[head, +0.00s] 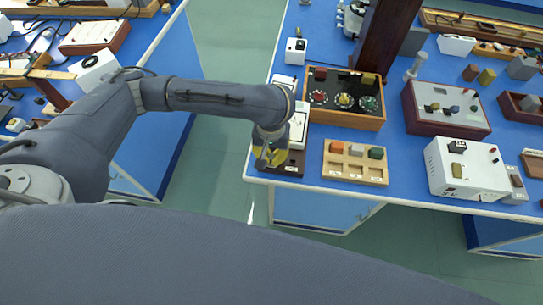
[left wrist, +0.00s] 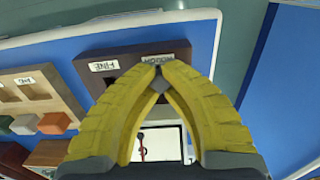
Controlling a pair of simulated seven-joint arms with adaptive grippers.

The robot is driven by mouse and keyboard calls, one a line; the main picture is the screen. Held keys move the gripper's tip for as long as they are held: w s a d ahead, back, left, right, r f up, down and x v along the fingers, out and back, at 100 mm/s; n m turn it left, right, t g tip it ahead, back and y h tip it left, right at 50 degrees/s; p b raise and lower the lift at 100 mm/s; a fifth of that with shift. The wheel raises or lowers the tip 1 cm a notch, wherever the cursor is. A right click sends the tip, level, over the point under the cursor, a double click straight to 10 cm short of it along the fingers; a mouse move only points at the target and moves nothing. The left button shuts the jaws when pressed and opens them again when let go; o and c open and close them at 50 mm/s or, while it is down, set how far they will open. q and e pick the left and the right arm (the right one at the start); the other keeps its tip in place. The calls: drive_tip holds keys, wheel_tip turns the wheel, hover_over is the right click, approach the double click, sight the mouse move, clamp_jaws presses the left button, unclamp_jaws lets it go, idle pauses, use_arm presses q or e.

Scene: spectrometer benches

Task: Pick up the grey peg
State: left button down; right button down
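My left gripper (left wrist: 160,75) has yellow fingers that come together at the tips, with a small grey peg (left wrist: 160,87) between them. The fingertips hide part of the peg. They are over a dark block (left wrist: 92,67) with white labels, one reading FINE; I cannot tell whether the peg is clear of it. In the head view the left gripper (head: 268,158) is at the bench's front left corner, over the same dark block (head: 290,168). My right gripper is not in view.
A wooden tray (head: 354,174) with orange, light grey and green blocks stands just right of the dark block. Behind it is a wooden box (head: 345,116) with dials. A white instrument (head: 467,170) stands further right. Open floor (head: 225,150) separates the two benches.

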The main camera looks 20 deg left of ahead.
sight(271, 157)
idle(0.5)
use_arm(q)
wheel_tip(271, 157, up, 23)
idle(1.4)
drive_tip(key=shift+f, duration=0.1)
